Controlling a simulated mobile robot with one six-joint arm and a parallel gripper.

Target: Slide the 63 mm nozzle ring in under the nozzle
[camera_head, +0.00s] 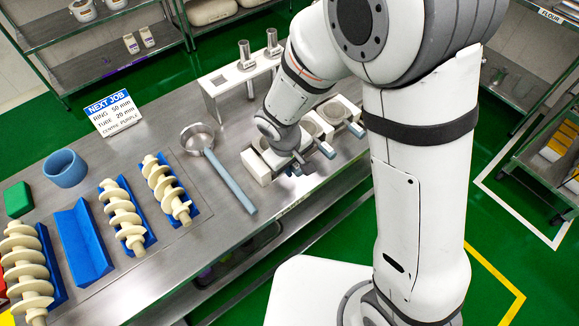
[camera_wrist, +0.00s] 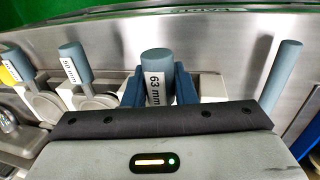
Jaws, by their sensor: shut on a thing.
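The 63 mm nozzle ring shows as a grey-blue handle with a "63 mm" label (camera_wrist: 157,88) in the wrist view. The dark blue fingers of my gripper (camera_wrist: 158,92) are shut on this handle, one on each side. The ring's round part is hidden behind the gripper body. In the head view my gripper (camera_head: 296,166) is at the left end of the row of white ring holders, near the bench's front edge. I cannot tell whether the ring is still seated in its holder. I cannot make out the nozzle in either view.
A ring labelled 50 mm (camera_wrist: 76,70) stands beside the held one. A long-handled ladle (camera_head: 222,180) lies to its left. A white stand (camera_head: 212,98) with metal tubes is behind. Pale screws (camera_head: 122,216) in blue cradles and a "NEXT JOB" sign (camera_head: 112,112) occupy the left bench.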

